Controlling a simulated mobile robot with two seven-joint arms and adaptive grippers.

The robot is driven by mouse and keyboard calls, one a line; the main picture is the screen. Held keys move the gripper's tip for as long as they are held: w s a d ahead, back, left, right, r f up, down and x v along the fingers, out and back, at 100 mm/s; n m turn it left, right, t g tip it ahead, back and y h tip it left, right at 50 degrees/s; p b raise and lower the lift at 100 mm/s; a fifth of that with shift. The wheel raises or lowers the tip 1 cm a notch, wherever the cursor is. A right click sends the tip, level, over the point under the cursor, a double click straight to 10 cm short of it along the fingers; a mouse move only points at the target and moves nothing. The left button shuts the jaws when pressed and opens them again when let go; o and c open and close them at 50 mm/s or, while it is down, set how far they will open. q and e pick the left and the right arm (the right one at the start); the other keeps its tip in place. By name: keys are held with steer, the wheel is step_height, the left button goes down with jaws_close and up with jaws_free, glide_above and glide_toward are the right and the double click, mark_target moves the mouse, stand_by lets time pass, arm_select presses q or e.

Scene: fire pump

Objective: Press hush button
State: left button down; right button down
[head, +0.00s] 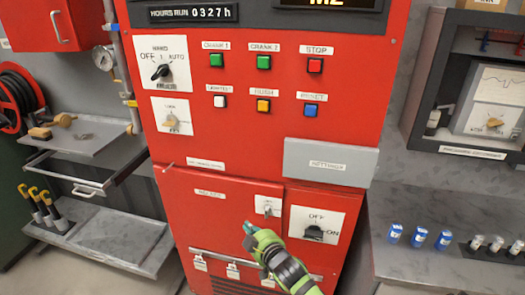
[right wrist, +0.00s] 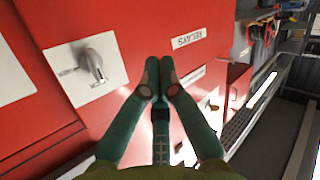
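The hush button (head: 263,105) is a small square yellow button under a white label on the red panel (head: 330,125). It sits in the middle of the lower button row in the head view, between a white button (head: 220,101) and a blue button (head: 310,110). My right gripper (head: 249,228) is well below it in the head view, in front of the lower red door. Its green fingertips also show in the right wrist view (right wrist: 159,66), drawn together with nothing between them. The hush button does not show in the right wrist view. My left gripper is not in view.
Two green buttons (head: 216,61) and a red stop button (head: 315,65) form the upper row. A grey box (head: 331,162) projects below the buttons. A small key switch (head: 268,206) and an OFF/ON switch (head: 314,232) are near the right gripper. Shelves flank the cabinet.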

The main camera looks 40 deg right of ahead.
mark_target(263, 106)
step_height(263, 106, up, 33)
steer(key=s+n+t+p, duration=0.1)
steer(key=s+t+p, duration=0.1)
steer(key=t, duration=0.4)
steer(key=shift+s+t+p, duration=0.25)
steer(key=shift+t+p, duration=0.05)
steer(key=shift+p, duration=0.3)
steer(key=shift+w+d+b, duration=0.3)
steer(key=shift+w+d, duration=1.15)
steer(key=shift+d, duration=0.2)
steer(key=shift+w+d+b, duration=0.25)
steer(key=shift+w+d, duration=1.15)
steer(key=shift+d, duration=0.2)
steer(key=shift+w+d, duration=0.3)
